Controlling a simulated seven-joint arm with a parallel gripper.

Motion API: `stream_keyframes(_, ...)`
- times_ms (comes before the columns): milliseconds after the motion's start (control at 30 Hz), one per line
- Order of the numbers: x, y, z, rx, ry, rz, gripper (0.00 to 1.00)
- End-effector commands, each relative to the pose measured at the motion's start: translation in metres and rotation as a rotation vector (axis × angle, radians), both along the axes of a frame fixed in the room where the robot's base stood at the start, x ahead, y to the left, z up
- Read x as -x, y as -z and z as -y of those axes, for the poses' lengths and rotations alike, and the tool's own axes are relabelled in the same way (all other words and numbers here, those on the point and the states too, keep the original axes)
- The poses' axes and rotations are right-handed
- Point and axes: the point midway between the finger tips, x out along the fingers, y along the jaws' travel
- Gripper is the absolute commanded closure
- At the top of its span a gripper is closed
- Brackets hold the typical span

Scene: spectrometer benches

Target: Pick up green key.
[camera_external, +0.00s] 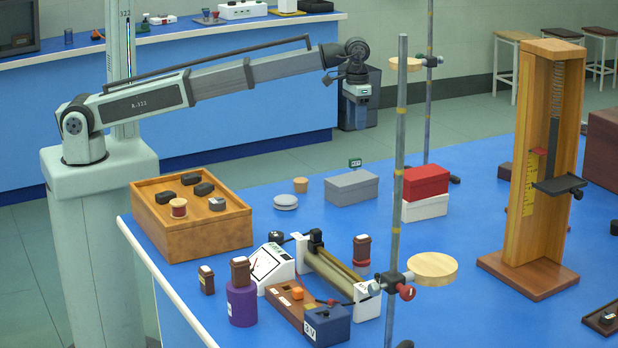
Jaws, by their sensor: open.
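A small green piece with pale markings, which looks like the green key (355,163), shows at the top back edge of the grey box (352,187). It is too small to tell its exact shape or whether it rests on the box or stands behind it. My gripper (356,122) hangs pointing down, well above the grey box in the picture, apart from the green piece. It is open and holds nothing that I can see. Its fingers are hard to make out against the dark bin behind.
A red box on a white box (424,207) stands right of the grey box. A metal stand rod (398,130) rises nearby. A wooden crate (180,240) is at left. Meters and small parts crowd the front. Blue table (470,225) is clear right of centre.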

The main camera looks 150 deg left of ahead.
Motion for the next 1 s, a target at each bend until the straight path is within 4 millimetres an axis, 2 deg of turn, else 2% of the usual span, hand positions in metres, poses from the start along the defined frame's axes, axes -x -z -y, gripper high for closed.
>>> stream_keyframes(200,0.000,0.039,0.001,0.003,-0.001,-0.001,0.56)
stream_keyframes(333,0.000,0.058,0.001,0.002,-0.001,-0.001,0.56)
stream_keyframes(500,0.000,0.071,0.001,0.001,-0.001,-0.001,0.56)
stream_keyframes(767,0.000,0.082,0.001,0.001,-0.002,0.000,0.56)
stream_keyframes(1000,0.002,0.112,0.002,0.002,-0.001,-0.001,0.56)
